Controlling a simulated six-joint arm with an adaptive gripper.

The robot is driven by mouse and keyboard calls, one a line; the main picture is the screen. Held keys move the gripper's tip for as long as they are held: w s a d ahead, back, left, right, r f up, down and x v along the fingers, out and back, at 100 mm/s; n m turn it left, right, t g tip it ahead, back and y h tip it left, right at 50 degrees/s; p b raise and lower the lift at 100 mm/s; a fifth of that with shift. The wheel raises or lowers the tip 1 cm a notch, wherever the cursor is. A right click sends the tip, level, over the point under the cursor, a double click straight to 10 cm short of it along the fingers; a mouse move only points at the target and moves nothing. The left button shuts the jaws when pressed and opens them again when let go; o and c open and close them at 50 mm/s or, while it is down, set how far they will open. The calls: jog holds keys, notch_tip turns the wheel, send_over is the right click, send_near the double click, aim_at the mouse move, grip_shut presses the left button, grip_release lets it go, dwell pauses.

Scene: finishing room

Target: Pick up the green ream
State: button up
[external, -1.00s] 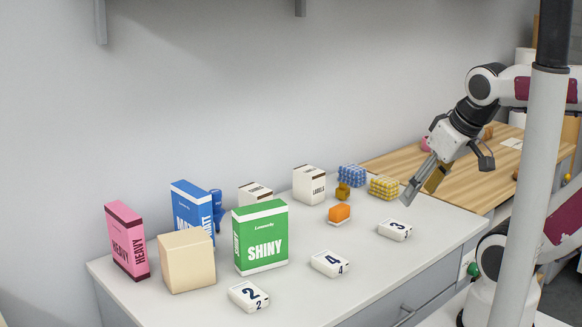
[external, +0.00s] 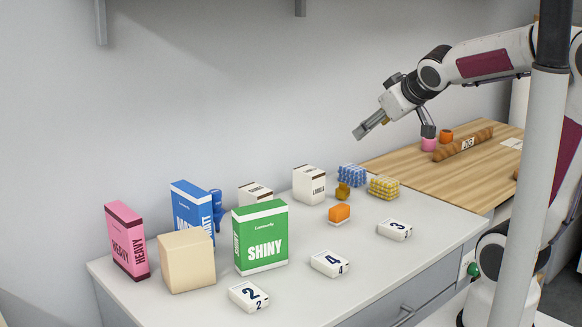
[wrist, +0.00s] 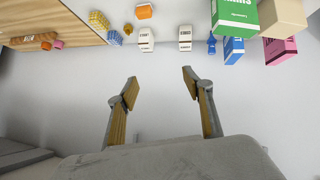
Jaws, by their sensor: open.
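The green ream (external: 261,238) is an upright green pack with white bands at top and bottom and the word SHINY. It stands on the light grey counter (external: 300,300) in the external view, beside a plain beige block. In the wrist view the green ream (wrist: 236,14) is at the top right, cut off by the frame edge. My gripper (external: 360,133) is in the air above the back right of the counter, well to the right of the green ream and higher. In the wrist view my gripper (wrist: 160,85) has its fingers apart with nothing between them.
The beige block (external: 187,262), blue pack (external: 190,207) and pink pack (external: 127,241) stand close left of the ream. Numbered white blocks (external: 330,263) lie in front and to the right. White boxes (external: 309,185) stand behind. A grey post (external: 530,180) crosses the right side.

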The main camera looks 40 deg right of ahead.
jog(key=w+r+n+t+y, duration=0.1)
jog(key=w+r+n+t, duration=0.2)
jog(key=w, duration=1.2)
jog(key=w+a+f+n+t+y, duration=0.1)
jog(key=w+f+n+y, duration=0.15)
jog(key=w, duration=0.25)
jog(key=w+a+f+n+t+y, duration=0.1)
jog(key=w+a+f+y, duration=0.15)
jog(key=w, duration=0.25)
jog(key=n+g+y, duration=0.5)
jog(key=g+y, duration=0.1)
jog(key=y, duration=0.5)
send_over(281, 219)
jog(key=w+d, duration=0.6)
jog(key=w, duration=0.1)
notch_tip(281, 219, down, 14)
jog(key=f, duration=0.1)
jog(key=s+a+f+n+g+y, duration=0.2)
jog(key=s+f+n+g+y, duration=0.1)
jog(key=s+f, duration=0.3)
notch_tip(281, 219, down, 3)
jog(key=shift+s+a+r+g, duration=0.15)
jog(key=shift+a+r+g, duration=0.05)
jog(key=shift+g, duration=0.6)
jog(key=shift+x, duration=1.3)
